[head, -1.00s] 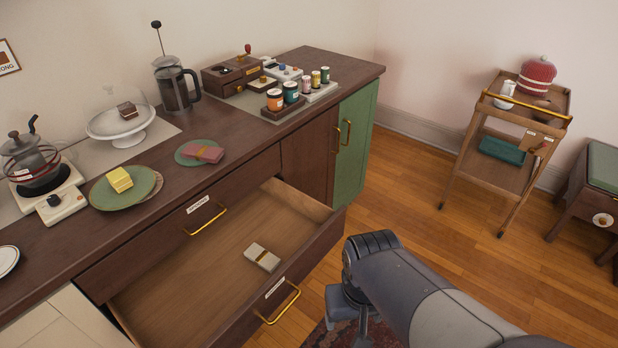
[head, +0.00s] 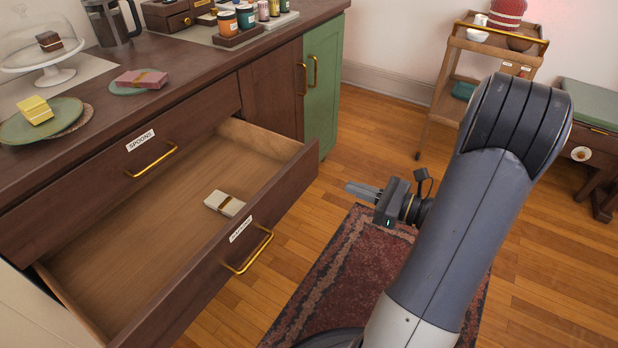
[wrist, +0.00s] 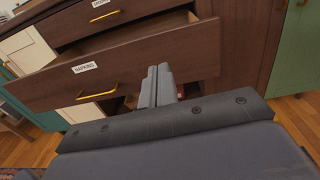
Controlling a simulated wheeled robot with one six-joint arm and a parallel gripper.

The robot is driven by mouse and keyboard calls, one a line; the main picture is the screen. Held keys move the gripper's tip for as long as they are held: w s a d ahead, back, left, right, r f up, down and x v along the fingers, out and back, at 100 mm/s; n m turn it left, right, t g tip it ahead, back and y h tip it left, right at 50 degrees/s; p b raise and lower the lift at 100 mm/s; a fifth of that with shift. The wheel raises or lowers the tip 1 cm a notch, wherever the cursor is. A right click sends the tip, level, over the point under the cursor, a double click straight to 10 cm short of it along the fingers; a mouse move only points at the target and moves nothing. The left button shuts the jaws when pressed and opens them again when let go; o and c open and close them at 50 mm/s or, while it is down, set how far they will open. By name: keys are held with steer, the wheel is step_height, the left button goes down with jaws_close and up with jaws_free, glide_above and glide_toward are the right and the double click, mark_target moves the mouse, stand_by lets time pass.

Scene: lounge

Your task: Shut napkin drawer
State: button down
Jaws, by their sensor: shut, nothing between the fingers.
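The napkin drawer (head: 200,270) stands pulled far out of the dark wood counter, below the closed spoons drawer (head: 120,168). A bundle of folded napkins (head: 224,204) lies inside it towards the front. Its brass handle (head: 250,252) and white label are on the front panel. In the wrist view the drawer front (wrist: 130,72) crosses ahead, with its handle (wrist: 97,92) to the left. My gripper (head: 362,191) is shut and empty, in front of the drawer and to its right in the head view. In the wrist view its fingers (wrist: 158,85) overlap the drawer front's lower right part.
A green plate with a yellow block (head: 40,118), a pink napkin stack (head: 140,79) and a cake dome (head: 45,50) stand on the counter. A patterned rug (head: 340,280) covers the floor. A wooden cart (head: 445,100) stands at the back right.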

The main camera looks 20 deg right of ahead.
steer(key=d, duration=0.1)
steer(key=b, duration=0.4)
glide_toward(298, 162)
steer(key=shift+m+t, duration=0.3)
steer(key=shift+t, duration=0.1)
steer(key=x, duration=0.6)
steer(key=shift+s+a+f, duration=0.1)
steer(key=shift+f, duration=0.25)
steer(key=shift+w+a+r, duration=0.1)
steer(key=shift+w+a, duration=0.15)
steer(key=shift+w, duration=0.15)
steer(key=x, duration=2.3)
steer(key=shift+d, duration=0.15)
